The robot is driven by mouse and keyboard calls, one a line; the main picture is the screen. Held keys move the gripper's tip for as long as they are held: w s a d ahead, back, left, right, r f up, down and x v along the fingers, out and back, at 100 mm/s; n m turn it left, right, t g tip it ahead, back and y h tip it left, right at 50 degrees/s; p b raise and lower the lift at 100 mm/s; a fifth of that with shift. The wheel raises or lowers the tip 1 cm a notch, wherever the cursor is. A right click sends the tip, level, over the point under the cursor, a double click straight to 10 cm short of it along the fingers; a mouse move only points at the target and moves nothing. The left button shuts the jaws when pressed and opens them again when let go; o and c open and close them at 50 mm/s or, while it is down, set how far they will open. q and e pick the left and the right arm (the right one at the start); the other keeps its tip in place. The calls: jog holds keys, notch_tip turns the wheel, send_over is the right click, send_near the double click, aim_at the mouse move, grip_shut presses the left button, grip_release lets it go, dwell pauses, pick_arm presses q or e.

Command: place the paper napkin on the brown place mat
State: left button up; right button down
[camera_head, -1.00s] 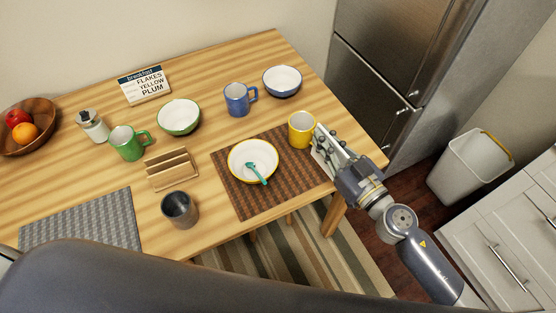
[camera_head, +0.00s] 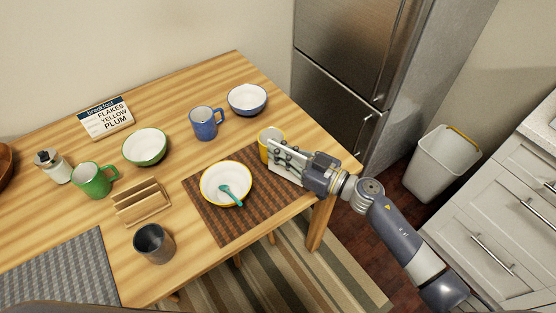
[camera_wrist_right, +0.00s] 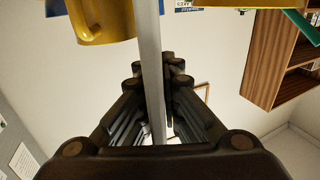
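The brown place mat (camera_head: 245,228) lies at the right end of the wooden table. A white bowl with a yellow rim (camera_head: 213,178) and a teal spoon (camera_head: 232,196) are on it. My right gripper (camera_head: 283,157) is over the mat's right end, next to the yellow mug (camera_head: 264,149). It is shut on the white paper napkin (camera_head: 287,175), partly hidden by the fingers. In the right wrist view the napkin (camera_wrist_right: 152,60) is a thin pale strip, edge-on between the fingers (camera_wrist_right: 155,95). I cannot tell whether it touches the mat. My left gripper is not in view.
The yellow mug also shows close by in the wrist view (camera_wrist_right: 100,18). A blue mug (camera_head: 204,124) and blue bowl (camera_head: 247,98) stand behind. A wooden napkin holder (camera_head: 143,205) and dark cup (camera_head: 153,243) stand left of the mat. The fridge (camera_head: 340,75) is beyond the table's right end.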

jog(key=shift+f, duration=1.3)
jog(key=shift+f+b, duration=0.15)
jog(key=shift+b, duration=0.15)
jog(key=c, duration=1.8)
grip_release()
jog(key=shift+r, duration=0.2)
jog(key=v, duration=1.1)
jog(key=shift+s+d+f+b, duration=0.1)
jog(key=shift+s+f+b, duration=0.1)
jog(key=shift+b, duration=0.2)
jog(key=shift+s+d+r, duration=0.1)
jog(key=shift+s+d, duration=0.05)
jog(key=shift+d, duration=0.2)
